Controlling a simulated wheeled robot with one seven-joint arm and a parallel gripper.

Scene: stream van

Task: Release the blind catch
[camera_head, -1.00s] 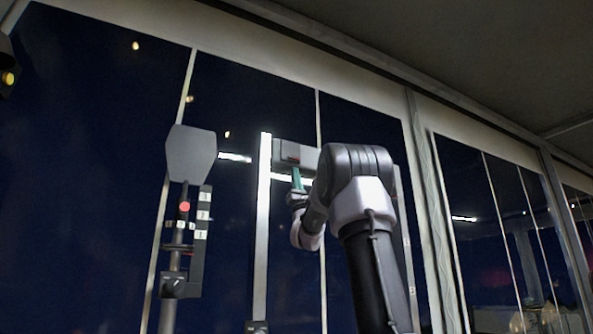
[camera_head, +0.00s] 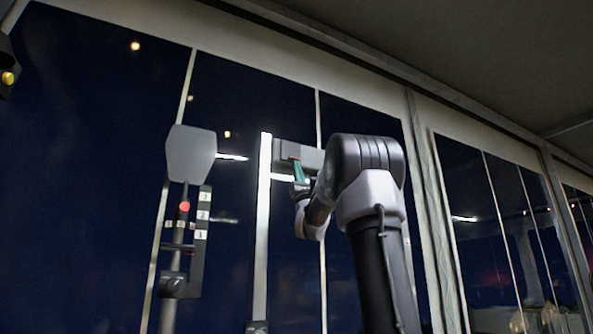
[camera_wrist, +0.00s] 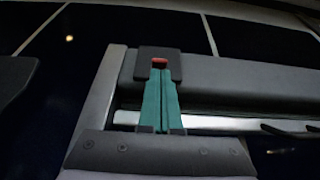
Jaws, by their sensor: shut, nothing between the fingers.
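The catch shows as a small red piece (camera_wrist: 159,63) in a dark housing (camera_wrist: 172,54), straight ahead in the wrist view. In the head view, the red piece (camera_head: 291,158) is at the left end of a grey horizontal cassette (camera_head: 312,158) mounted across the window. My gripper (camera_wrist: 160,73) has teal fingers, closed together with nothing between them. Its tips are just below the red piece and overlap the lower housing in the wrist view. I cannot tell whether they touch. In the head view, my gripper (camera_head: 298,164) points up at the cassette.
A bright vertical rail (camera_head: 262,225) stands left of the cassette. Further left is a post with a grey plate (camera_head: 191,153), a red knob (camera_head: 184,207) and a numbered strip (camera_head: 203,225). Dark windows (camera_head: 90,190) lie behind. The ceiling is above.

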